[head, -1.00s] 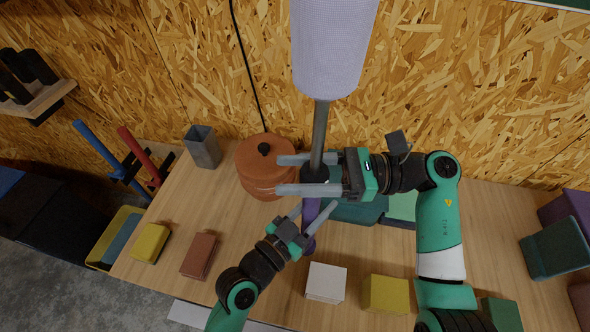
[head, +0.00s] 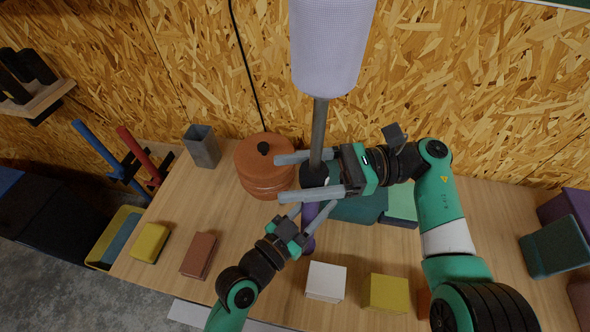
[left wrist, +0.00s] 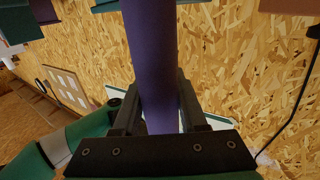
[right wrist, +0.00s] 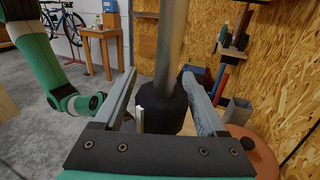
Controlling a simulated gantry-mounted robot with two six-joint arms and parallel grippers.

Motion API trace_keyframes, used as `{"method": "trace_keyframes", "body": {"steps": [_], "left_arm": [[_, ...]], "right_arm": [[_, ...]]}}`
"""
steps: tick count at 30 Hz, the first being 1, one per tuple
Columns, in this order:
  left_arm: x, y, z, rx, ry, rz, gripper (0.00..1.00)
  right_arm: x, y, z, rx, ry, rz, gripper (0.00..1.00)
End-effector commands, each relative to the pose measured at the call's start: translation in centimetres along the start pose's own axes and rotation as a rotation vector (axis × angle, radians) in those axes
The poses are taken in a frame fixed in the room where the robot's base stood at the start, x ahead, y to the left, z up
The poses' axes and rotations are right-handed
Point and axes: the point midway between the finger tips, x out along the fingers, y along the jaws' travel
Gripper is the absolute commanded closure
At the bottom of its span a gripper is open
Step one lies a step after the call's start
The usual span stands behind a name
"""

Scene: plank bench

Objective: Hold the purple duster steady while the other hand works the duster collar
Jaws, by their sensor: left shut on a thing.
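The duster stands upright, with a white mesh head (head: 328,45), a grey rod (head: 319,125), a dark collar (head: 314,176) and a purple handle (head: 309,230). My left gripper (head: 307,214) is shut on the purple handle below the collar. The left wrist view shows the handle (left wrist: 155,65) between its fingers. My right gripper (head: 302,176) is open, with its fingers on either side of the collar. In the right wrist view the collar (right wrist: 166,112) lies nearer the right finger, with a gap at the left finger.
An orange round pot (head: 265,170) stands just left of the duster, close to the right fingertips. A grey cup (head: 202,147) is further left. A white block (head: 325,282), a yellow block (head: 386,293) and a brown block (head: 199,255) lie towards the front.

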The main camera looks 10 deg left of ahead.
Motion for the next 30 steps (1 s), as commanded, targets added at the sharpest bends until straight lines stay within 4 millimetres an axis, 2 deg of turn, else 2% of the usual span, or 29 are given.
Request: {"method": "trace_keyframes", "body": {"steps": [10, 13, 17, 24, 30], "left_arm": [[0.0, 0.0, 0.0, 0.000, -0.001, 0.000, 1.00], [0.0, 0.0, 0.0, 0.001, -0.001, 0.000, 1.00], [0.0, 0.0, 0.0, 0.001, -0.001, 0.000, 1.00], [0.0, 0.0, 0.1, 0.001, -0.002, 0.000, 1.00], [0.0, 0.0, 0.1, 0.001, -0.002, 0.000, 1.00]], "right_arm": [[0.0, 0.0, 0.2, -0.004, -0.001, -0.001, 0.13], [0.0, -0.1, 0.9, -0.006, 0.000, -0.002, 0.13], [0.0, 0.0, 3.2, -0.010, 0.000, -0.001, 0.13], [0.0, 0.0, 8.4, -0.007, 0.000, -0.001, 0.13], [0.0, 0.0, 10.1, -0.003, -0.001, -0.001, 0.13]]}}
